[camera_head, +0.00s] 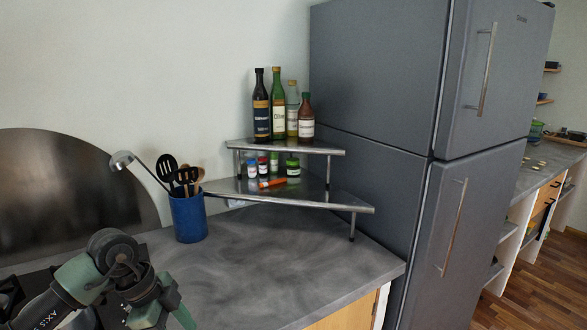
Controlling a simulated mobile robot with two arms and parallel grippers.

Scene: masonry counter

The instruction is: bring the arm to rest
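My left arm, green and black, comes in at the bottom left over the front of the counter (240,265). It bends at a round dark joint, and its far part runs down out of the bottom edge. The fingers of my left gripper do not show. My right arm and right gripper are not in view.
A blue utensil holder (188,217) with a ladle and spatulas stands behind my arm. A two-tier metal corner shelf (335,199) holds several bottles (278,108), small jars and an orange item (272,183). A grey fridge (385,120) stands to the right. The counter's middle is clear.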

